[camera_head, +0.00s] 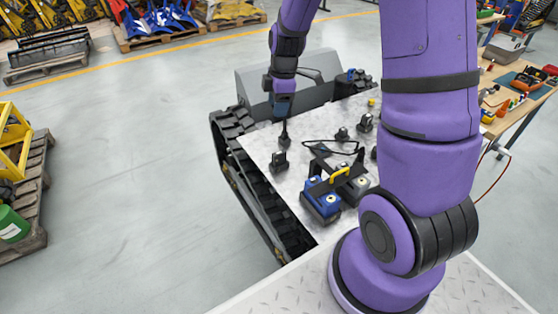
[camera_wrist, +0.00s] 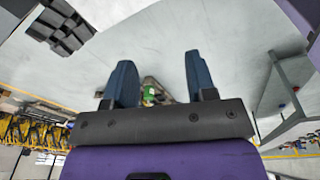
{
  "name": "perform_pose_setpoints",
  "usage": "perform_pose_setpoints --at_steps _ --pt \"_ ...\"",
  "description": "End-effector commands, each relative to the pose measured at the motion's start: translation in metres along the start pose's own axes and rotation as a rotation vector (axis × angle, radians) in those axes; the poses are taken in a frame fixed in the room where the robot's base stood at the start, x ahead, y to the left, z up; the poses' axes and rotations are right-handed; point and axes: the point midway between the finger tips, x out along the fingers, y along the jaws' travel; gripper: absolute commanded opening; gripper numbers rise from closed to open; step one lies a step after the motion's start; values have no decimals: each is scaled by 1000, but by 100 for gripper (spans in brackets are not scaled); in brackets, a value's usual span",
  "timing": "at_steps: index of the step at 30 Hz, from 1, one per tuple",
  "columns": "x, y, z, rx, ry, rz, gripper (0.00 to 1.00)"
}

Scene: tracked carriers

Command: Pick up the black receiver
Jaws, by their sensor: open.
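Several small black devices stand on the grey deck (camera_head: 262,143) of a tracked carrier. One black device (camera_head: 281,162) is near the deck's left edge; two more (camera_head: 342,134) (camera_head: 365,123) stand toward its middle. I cannot tell for sure which is the black receiver. My gripper (camera_head: 281,106) is over the deck's left side, above and behind the nearest left device, apart from it as far as I can tell. In the wrist view my gripper (camera_wrist: 160,82) shows two dark blue fingers spread apart with nothing held between them.
A blue box (camera_head: 322,199) and a yellow handle (camera_head: 340,174) are at the deck's near side, by a grey box (camera_head: 358,184). Dark tracks (camera_head: 245,190) edge the deck. A workbench (camera_head: 520,105) with tools is at right.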

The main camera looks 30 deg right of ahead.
Motion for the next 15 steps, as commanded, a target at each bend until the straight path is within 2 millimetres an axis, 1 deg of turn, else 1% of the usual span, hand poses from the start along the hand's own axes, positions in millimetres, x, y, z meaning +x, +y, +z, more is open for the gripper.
perform_pose_setpoints --at_steps 1,3,7,9,12,15 --pt "17 4 4 -34 0 -18 51" --pt "37 8 9 -87 2 -35 51" --pt "71 14 18 -176 6 -62 51" --pt "85 16 22 -216 9 -71 51" --pt "101 17 26 -257 13 -83 51" --pt "110 18 29 -282 15 -89 51"
